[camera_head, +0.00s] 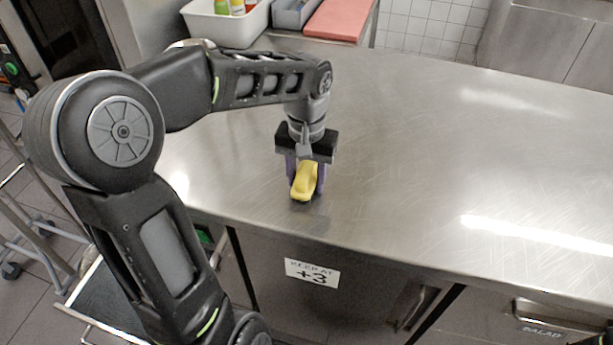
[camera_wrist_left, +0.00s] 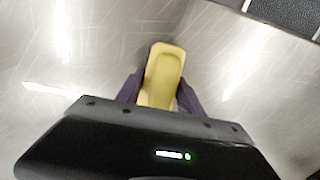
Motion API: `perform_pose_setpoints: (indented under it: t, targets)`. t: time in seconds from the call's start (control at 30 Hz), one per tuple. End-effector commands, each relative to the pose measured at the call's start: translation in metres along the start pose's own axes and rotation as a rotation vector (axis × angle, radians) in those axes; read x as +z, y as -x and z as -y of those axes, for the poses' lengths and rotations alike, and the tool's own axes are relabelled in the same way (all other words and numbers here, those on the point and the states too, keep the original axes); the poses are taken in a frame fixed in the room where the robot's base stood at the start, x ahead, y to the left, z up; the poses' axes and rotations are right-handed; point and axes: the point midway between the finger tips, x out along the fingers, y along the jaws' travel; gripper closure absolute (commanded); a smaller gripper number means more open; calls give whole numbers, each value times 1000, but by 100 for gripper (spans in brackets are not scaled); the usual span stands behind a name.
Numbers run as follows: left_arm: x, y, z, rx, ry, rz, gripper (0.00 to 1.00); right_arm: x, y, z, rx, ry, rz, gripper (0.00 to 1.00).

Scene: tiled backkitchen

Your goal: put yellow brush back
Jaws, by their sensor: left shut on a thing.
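The yellow brush (camera_head: 304,181) is between the purple fingers of my left gripper (camera_head: 305,178), near the front edge of the steel counter. My left gripper is shut on it from above. In the left wrist view, the brush (camera_wrist_left: 163,75) sits between the two fingers (camera_wrist_left: 160,92) with its far end sticking out past them. I cannot tell whether the brush touches the counter.
The steel counter (camera_head: 420,150) is bare to the right of my left gripper. At the back stand a white bin (camera_head: 228,28) with bottles, a grey container (camera_head: 293,14) and a red board (camera_head: 340,18). A cabinet with a "+3" label (camera_head: 312,273) is below the front edge.

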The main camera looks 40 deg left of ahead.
Motion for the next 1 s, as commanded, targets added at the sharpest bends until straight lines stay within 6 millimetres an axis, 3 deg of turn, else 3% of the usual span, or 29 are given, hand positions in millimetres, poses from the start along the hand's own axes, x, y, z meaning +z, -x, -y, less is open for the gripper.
perform_pose_setpoints:
  t: [0.17,0.2,0.43,0.83,1.0]
  targets:
    - [0,-3,0,0,-1,0,100,0,-3,-1,0,0,0,64]
    - [0,-3,0,0,-1,0,54,0,-2,-1,0,0,0,64]
    - [0,-2,0,0,-1,0,35,0,-2,-1,0,0,0,64]
    - [0,3,0,0,-1,-1,34,0,0,0,0,0,0,64]
    - [-1,24,0,-1,-2,-4,34,0,0,0,0,0,0,64]
